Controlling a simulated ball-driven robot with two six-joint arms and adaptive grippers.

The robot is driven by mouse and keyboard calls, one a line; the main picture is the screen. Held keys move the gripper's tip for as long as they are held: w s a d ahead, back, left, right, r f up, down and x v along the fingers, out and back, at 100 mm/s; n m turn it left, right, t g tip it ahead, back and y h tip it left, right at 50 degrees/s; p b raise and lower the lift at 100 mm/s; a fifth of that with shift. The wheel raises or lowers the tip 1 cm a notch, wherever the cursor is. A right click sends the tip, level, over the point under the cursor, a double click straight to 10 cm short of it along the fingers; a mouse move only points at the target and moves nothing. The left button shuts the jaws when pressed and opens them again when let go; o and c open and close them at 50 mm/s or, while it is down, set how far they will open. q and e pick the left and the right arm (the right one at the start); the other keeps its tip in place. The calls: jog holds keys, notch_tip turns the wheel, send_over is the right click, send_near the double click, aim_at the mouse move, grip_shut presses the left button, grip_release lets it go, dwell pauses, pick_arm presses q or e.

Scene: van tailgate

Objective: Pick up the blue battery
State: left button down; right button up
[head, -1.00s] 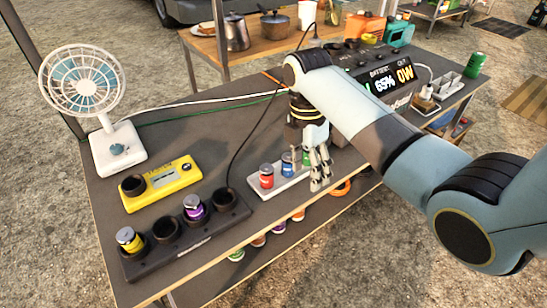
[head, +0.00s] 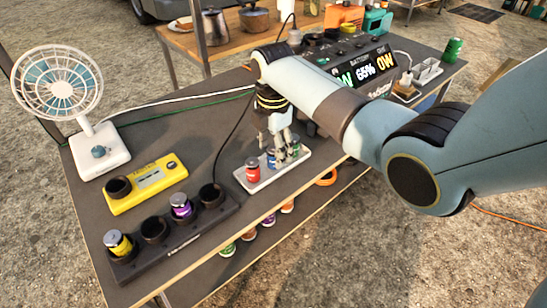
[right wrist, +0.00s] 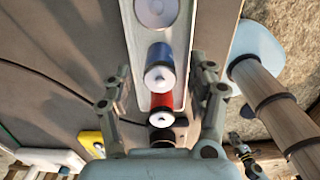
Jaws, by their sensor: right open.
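The blue battery (head: 271,157) stands upright in the white tray (head: 262,183), between a red battery (head: 252,170) and a green battery (head: 295,149). My right gripper (head: 277,152) points down over the tray, and its fingers partly hide the blue and green batteries. In the right wrist view, the blue battery (right wrist: 160,68) lies between the open fingers of the right gripper (right wrist: 160,82), with a gap on each side. The red battery (right wrist: 160,106) is just below it there. My left gripper is not in view.
A black charger (head: 182,236) holds a yellow and a purple battery, with empty sockets. A yellow tester (head: 150,180), a fan (head: 62,85) and a power station (head: 355,75) share the table. Cables (head: 222,145) cross behind the tray.

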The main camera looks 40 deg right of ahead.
jog(key=shift+f, duration=0.3)
grip_shut()
jog(key=shift+r, duration=0.15)
